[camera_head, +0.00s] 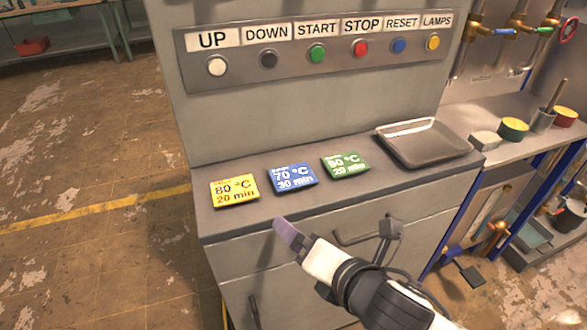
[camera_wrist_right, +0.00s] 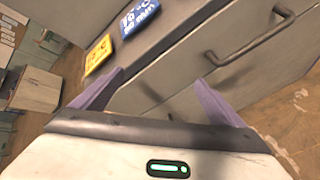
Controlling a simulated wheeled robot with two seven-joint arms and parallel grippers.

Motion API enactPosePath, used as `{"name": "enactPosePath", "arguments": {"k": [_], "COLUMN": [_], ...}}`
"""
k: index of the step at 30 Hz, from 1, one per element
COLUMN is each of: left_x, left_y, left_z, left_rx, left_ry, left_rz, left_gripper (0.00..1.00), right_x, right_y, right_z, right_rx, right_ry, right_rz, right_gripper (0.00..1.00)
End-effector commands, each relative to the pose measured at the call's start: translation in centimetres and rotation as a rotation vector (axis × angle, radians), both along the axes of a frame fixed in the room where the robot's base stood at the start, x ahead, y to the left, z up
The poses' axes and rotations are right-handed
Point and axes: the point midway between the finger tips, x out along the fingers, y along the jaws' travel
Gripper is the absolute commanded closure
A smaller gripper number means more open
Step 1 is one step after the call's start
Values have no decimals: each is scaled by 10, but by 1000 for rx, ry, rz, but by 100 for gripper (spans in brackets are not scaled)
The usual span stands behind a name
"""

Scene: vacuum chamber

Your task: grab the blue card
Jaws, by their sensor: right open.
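The blue card (camera_head: 293,178), marked 70 °C and 30 min, lies flat on the grey cabinet's ledge, between a yellow card (camera_head: 234,190) and a green card (camera_head: 346,164). In the right wrist view the blue card (camera_wrist_right: 139,17) shows at the top, partly cut off, with the yellow card (camera_wrist_right: 99,55) below and left of it. My right gripper (camera_head: 287,230) is in front of the ledge's edge, below and apart from the blue card. Its purple fingers stand wide apart in the wrist view (camera_wrist_right: 160,88), with nothing between them. My left gripper is not in view.
A metal tray (camera_head: 425,143) sits at the ledge's right end. A panel of labelled buttons (camera_head: 317,53) rises behind the cards. A drawer handle (camera_head: 365,236) sticks out near my right gripper. The ledge in front of the cards is bare.

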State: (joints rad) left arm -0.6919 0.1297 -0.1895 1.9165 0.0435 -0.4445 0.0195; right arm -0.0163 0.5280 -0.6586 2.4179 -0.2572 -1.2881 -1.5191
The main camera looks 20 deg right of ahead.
Motion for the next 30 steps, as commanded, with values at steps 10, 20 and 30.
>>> {"name": "enactPosePath", "arguments": {"k": [10, 20, 30], "left_x": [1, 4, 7], "left_y": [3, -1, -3], "left_z": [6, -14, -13], "left_rx": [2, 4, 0], "left_ry": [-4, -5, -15], "left_rz": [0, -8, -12], "left_gripper": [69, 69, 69], "right_x": [13, 51, 83], "right_y": [-14, -15, -16], "right_z": [75, 62, 45], "right_rx": [-705, -752, -747], "right_ry": [-212, -219, -218], "right_rz": [306, 323, 323], "right_gripper": [8, 8, 8]}}
